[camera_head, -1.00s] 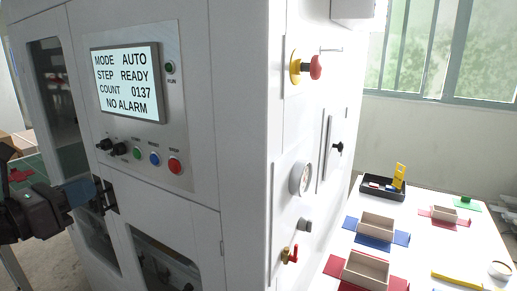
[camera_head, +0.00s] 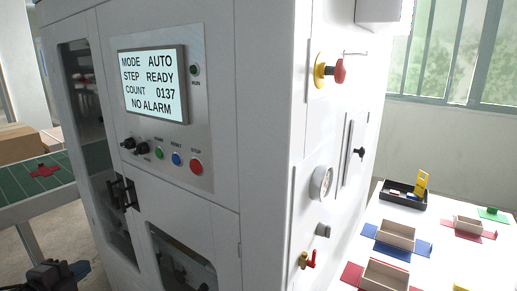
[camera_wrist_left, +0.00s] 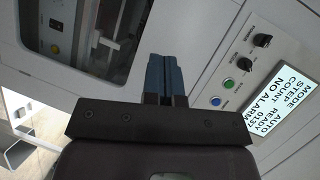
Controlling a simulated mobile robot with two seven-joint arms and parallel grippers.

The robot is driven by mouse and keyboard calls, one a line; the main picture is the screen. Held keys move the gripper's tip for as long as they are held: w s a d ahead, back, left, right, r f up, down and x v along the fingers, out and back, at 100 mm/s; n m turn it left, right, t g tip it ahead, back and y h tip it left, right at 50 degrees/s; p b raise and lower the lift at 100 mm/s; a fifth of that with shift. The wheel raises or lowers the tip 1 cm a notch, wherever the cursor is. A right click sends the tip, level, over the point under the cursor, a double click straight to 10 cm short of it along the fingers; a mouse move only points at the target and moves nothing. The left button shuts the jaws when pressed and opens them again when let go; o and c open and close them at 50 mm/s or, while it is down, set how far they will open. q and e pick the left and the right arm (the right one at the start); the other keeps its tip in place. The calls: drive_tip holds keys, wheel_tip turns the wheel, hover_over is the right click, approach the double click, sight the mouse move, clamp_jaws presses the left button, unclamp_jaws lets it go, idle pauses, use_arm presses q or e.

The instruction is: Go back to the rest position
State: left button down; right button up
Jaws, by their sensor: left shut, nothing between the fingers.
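My left gripper (camera_head: 76,269) is low in the bottom left corner of the head view, apart from the white machine (camera_head: 265,150). In the left wrist view its two blue-grey fingers (camera_wrist_left: 164,76) are together with nothing between them. Behind the fingers are the machine's panel and a dark window. The machine's screen (camera_head: 154,85) reads MODE AUTO, STEP READY, COUNT 0137, NO ALARM. It also shows in the left wrist view (camera_wrist_left: 281,103). My right gripper is not in view.
A black door handle (camera_head: 123,193) sticks out near my left arm. A green conveyor (camera_head: 40,185) with a red cross-shaped piece and cardboard boxes (camera_head: 22,147) stand at the left. A white table (camera_head: 440,232) with small trays on coloured mats is at the right.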

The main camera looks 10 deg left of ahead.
use_arm(q)
drive_tip(key=s+d+f+n+g, duration=0.1)
drive_tip(key=s+f+n, duration=0.15)
drive_tip(key=f, duration=0.25)
drive_tip(key=s+d+f+n+g, duration=0.1)
drive_tip(key=f+n, duration=0.3)
drive_tip(key=f, duration=0.1)
drive_tip(key=s+d+f+n+g, duration=0.1)
drive_tip(key=s+d+f+n, duration=0.2)
drive_tip(key=d+f, duration=0.4)
drive_tip(key=s+d+f+n, duration=0.4)
drive_tip(key=d+f+n, duration=0.2)
drive_tip(key=d, duration=0.5)
drive_tip(key=shift+s+d+f+g, duration=0.15)
drive_tip(key=shift+f+g, duration=0.25)
drive_tip(key=shift+f, duration=0.55)
